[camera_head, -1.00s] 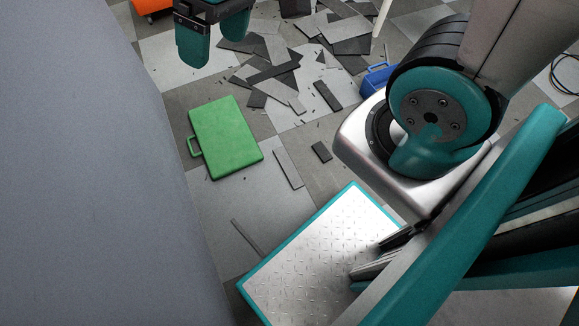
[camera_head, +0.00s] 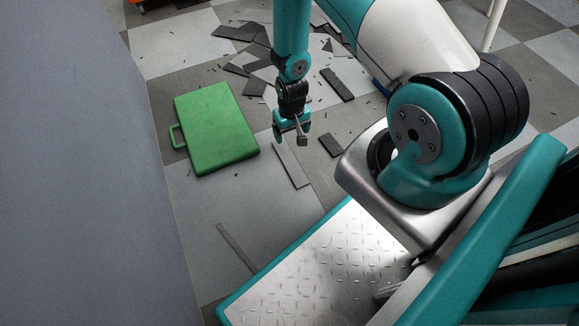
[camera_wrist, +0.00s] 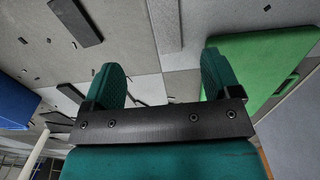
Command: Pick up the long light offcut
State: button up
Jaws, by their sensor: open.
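A long light grey offcut (camera_head: 291,166) lies flat on the floor, to the right of the green case. In the wrist view it appears as a pale strip (camera_wrist: 166,25) at the top, beyond the fingertips and roughly in line with the gap between them. My gripper (camera_head: 291,134) points down over the far end of this offcut in the head view, apart from it as far as I can tell. In the wrist view my gripper (camera_wrist: 160,72) has its two teal fingers spread wide with nothing between them. A thinner, darker grey strip (camera_head: 237,246) lies nearer the metal deck.
A green case (camera_head: 215,128) lies left of my gripper. A short dark offcut (camera_head: 330,145) lies to the right; several dark pieces are scattered behind. A blue box (camera_wrist: 14,103) shows in the wrist view. A grey wall-like surface (camera_head: 75,180) borders the left.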

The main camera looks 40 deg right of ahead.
jog(key=b, duration=0.6)
send_over(290, 161)
jog(key=f, duration=1)
jog(key=shift+w+d+f, duration=0.1)
jog(key=shift+d+f, duration=0.05)
jog(key=shift+d, duration=0.15)
jog(key=f+b, duration=0.4)
jog(key=f, duration=0.1)
jog(key=shift+a+f, duration=0.1)
jog(key=shift+a, duration=0.2)
jog(key=shift+c, duration=0.2)
jog(key=c, duration=1)
